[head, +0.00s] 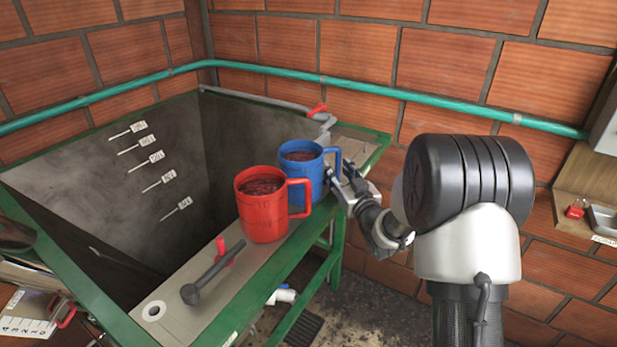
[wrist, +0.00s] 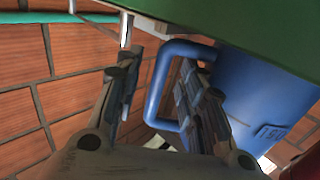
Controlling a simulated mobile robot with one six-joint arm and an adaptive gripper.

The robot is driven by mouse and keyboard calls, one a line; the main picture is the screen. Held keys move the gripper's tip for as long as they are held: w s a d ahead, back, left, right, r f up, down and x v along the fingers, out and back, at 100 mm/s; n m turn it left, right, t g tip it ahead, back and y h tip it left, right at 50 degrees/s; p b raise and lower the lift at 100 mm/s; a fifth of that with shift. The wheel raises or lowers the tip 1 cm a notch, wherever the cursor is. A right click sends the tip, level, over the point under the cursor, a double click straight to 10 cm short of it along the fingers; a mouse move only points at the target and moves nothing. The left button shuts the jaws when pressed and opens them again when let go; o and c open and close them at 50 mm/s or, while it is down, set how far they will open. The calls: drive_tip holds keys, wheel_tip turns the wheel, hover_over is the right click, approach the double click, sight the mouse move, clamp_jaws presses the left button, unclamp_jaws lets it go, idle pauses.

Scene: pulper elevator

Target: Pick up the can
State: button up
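Two can-like mugs with handles stand on the grey ledge. The blue can (head: 301,174) is farther back, and the red can (head: 262,213) is nearer and left of it. Both hold dark contents. My gripper (head: 339,175) is at the right side of the blue can, by its handle. In the wrist view my gripper (wrist: 160,62) has its two fingers apart, with the blue handle (wrist: 163,85) showing between them. The right finger overlaps the handle's opening. I see no clear grip on the handle. The blue can's body (wrist: 255,95) is right of the fingers.
The ledge (head: 190,268) borders a deep grey tank (head: 150,185) on the left. A dark-headed lever with a red part (head: 213,272) lies on the ledge's front. A green frame (head: 330,262) edges the ledge. A brick wall (head: 455,65) with a teal pipe (head: 400,98) stands behind.

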drive_tip(key=shift+w+a+r, duration=0.1)
drive_tip(key=shift+w+a, duration=0.1)
drive_tip(key=shift+w, duration=0.5)
drive_tip(key=shift+c, duration=0.2)
clamp_jaws()
drive_tip(key=shift+r, duration=0.15)
idle(0.4)
